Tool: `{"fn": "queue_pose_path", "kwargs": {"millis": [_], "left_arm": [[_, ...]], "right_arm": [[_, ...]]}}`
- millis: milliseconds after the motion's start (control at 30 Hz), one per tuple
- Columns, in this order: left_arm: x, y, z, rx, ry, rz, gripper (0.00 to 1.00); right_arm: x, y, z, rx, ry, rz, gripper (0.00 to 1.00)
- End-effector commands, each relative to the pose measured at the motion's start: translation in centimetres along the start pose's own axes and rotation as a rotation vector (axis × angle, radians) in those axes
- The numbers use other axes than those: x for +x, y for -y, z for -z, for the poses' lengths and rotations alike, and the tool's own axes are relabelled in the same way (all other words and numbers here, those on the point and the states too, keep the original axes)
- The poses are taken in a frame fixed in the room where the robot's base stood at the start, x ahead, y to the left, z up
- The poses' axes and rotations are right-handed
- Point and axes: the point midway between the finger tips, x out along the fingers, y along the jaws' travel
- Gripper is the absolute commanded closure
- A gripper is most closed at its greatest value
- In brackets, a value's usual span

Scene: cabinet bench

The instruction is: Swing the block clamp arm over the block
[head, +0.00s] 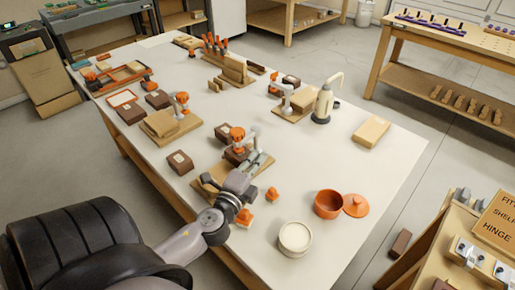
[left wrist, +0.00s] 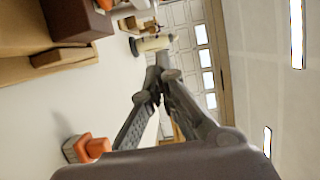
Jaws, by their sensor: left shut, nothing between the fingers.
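A clamp with an orange knob (head: 237,134) and grey parts stands at a dark brown block on a wooden base board (head: 208,184). I cannot clearly tell where its arm points, as my gripper overlaps it. My left gripper (head: 264,158) is shut and empty, just right of this clamp in the head view. In the left wrist view its fingers (left wrist: 160,62) meet at the tips with nothing between them. A dark brown block (left wrist: 75,20) on wood shows upper left there, apart from the fingers. My right gripper is not in view.
Similar clamp stations with light blocks (head: 160,123) (head: 303,99) stand farther back. A beige dispenser (head: 323,104), orange pot (head: 328,204), its lid (head: 356,206) and a cream round container (head: 295,238) stand to the right. Small orange pieces (head: 272,194) lie near my gripper. The table's right side has free room.

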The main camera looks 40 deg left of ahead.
Motion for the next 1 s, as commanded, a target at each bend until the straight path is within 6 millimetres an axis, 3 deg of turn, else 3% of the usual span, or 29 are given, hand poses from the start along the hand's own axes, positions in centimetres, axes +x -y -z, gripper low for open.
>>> {"fn": "queue_pose_path", "kwargs": {"millis": [133, 367, 500, 1000], "left_arm": [[-2.2, -0.4, -0.3, 0.001, 0.003, -0.002, 1.00], [-6.0, -0.5, -0.6, 0.000, 0.003, -0.003, 1.00], [-7.7, -0.3, -0.7, 0.001, 0.003, -0.001, 1.00], [-8.5, 0.0, -0.8, 0.002, 0.001, 0.000, 1.00]], "right_arm": [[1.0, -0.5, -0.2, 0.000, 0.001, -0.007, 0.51], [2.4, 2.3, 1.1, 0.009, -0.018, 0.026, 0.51], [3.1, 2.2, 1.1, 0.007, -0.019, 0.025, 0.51], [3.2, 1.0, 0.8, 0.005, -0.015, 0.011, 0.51]]}}
